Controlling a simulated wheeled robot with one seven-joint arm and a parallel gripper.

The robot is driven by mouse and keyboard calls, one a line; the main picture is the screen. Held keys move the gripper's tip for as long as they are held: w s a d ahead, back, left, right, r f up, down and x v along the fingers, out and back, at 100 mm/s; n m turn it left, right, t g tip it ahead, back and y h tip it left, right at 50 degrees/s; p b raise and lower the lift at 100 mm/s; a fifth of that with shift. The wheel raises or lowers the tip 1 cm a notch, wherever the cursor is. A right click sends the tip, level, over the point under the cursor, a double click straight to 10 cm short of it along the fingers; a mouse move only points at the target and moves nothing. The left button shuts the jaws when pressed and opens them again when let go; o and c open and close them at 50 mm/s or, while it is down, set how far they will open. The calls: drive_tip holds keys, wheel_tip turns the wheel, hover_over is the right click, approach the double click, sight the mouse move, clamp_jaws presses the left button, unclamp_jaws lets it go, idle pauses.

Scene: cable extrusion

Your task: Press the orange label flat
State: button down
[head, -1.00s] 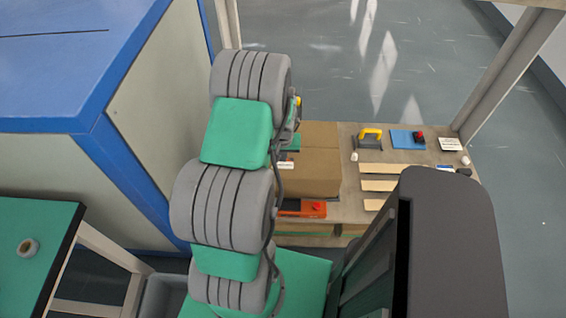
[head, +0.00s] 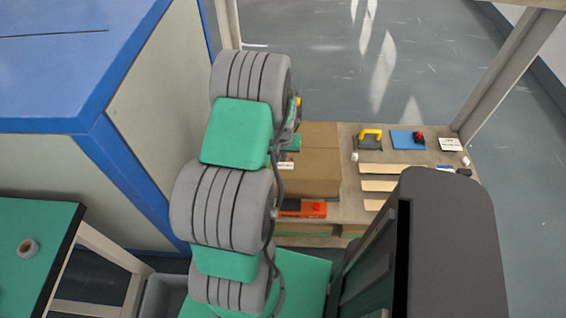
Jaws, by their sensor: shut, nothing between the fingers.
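I cannot make out an orange label in the head view. A brown cardboard box (head: 320,150) stands on the wooden table, its left part hidden behind my grey and green arm. A small white tag (head: 286,166) shows beside the arm at the box's left. My gripper's fingers are hidden behind the arm. Only a narrow dark strip and a small yellow-orange bit show at the arm's right edge, near the box's upper left.
An orange device with a red button (head: 303,208) sits in front of the box. Wooden strips (head: 378,170), a yellow-handled tool (head: 370,138) and a blue plate (head: 408,140) lie to the right. A blue-edged cabinet (head: 150,130) stands left. A tape roll (head: 28,248) lies on a green bench.

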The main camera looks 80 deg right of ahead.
drive_tip(key=shift+f+b, duration=0.65)
drive_tip(key=shift+f, duration=0.15)
idle(0.8)
wheel_tip(320, 180, up, 8)
drive_tip(key=p, duration=0.5)
